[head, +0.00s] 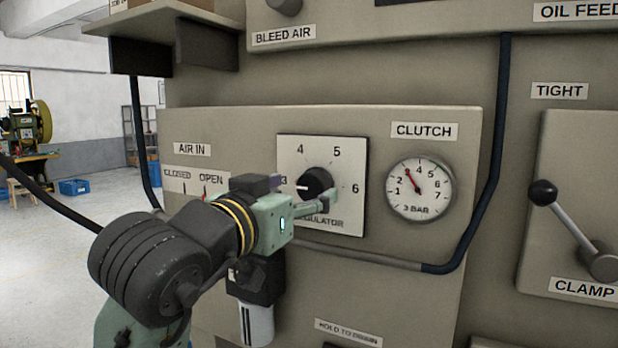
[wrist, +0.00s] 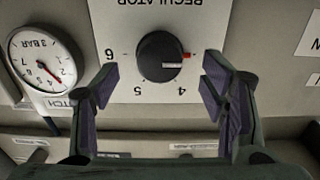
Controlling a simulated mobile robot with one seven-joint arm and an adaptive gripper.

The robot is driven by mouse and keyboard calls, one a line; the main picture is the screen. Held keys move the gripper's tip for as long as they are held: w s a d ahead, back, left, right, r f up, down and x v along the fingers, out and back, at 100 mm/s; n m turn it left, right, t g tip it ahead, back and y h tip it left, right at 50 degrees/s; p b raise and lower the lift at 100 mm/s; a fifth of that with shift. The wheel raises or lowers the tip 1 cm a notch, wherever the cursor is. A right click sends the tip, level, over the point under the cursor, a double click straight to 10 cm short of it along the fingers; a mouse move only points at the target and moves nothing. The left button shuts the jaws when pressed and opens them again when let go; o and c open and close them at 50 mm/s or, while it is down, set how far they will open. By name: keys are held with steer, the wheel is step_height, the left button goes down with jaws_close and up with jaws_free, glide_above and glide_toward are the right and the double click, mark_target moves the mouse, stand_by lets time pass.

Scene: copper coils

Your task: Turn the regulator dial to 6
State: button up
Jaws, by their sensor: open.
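The regulator dial (head: 315,183) is a round black knob on a white plate (head: 350,150) marked 3, 4, 5 and 6. In the head view its mark points left, towards 3. The wrist view shows the plate upside down, with the knob (wrist: 160,60) and its red mark pointing right, away from the 6. My gripper (head: 303,194) is in front of the plate's lower part. In the wrist view its fingers (wrist: 161,82) are open, one to each side of the knob and apart from it. They partly cover the REGULATOR label in the head view.
A round CLUTCH gauge (head: 419,189) is right of the plate, its needle near 3. A dark pipe (head: 487,190) runs down beyond it. The CLAMP lever (head: 567,220) sticks out at far right. The AIR IN label (head: 192,149) is at left, partly above my arm.

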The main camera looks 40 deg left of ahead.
mark_target(309, 188)
steer(key=shift+p+x, duration=0.35)
steer(key=shift+x, duration=1.25)
steer(key=c, duration=1.2)
